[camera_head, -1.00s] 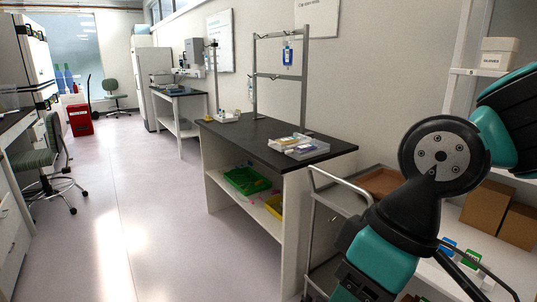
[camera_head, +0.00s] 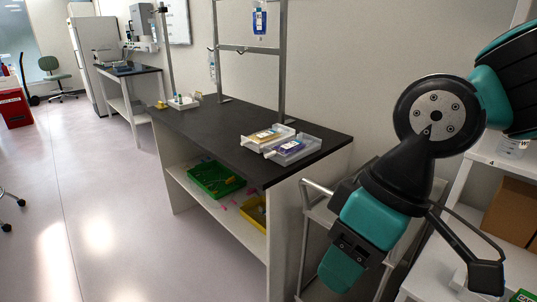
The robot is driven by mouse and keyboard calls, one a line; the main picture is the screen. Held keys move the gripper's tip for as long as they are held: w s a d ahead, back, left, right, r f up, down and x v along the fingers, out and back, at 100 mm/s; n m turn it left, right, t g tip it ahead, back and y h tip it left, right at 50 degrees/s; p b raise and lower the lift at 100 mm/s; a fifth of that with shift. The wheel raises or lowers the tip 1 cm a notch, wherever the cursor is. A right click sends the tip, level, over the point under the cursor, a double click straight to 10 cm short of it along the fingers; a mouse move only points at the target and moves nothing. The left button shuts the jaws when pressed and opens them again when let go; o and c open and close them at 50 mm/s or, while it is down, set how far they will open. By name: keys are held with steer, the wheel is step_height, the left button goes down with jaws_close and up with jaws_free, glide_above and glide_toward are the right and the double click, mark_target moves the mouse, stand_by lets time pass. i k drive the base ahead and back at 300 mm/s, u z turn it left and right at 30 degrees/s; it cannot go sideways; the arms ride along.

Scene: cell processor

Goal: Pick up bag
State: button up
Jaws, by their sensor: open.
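A clear bag with a blue label (camera_head: 259,22) hangs from the metal rack (camera_head: 215,47) at the back of the black-topped bench (camera_head: 200,127). A smaller clear bag (camera_head: 211,65) hangs at the rack's left post. Two flat packs, one yellowish (camera_head: 264,135) and one purple (camera_head: 291,146), lie in clear trays on the bench's right part; I cannot tell if they are bags. My gripper (camera_head: 492,264) is at the lower right, below my arm, open and with nothing seen in it. It is apart from the bench and from all the bags.
A green bin (camera_head: 215,179) and a yellow bin (camera_head: 254,212) sit on the bench's lower shelf. A metal cart (camera_head: 318,187) stands right of the bench, partly behind my arm. A white shelf with a cardboard box (camera_head: 512,210) is at the right. The floor (camera_head: 110,215) left of the bench is clear.

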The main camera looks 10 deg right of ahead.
mark_target(288, 147)
steer(key=u, duration=0.85)
steer(key=i, duration=1.3)
steer(key=z, duration=2.7)
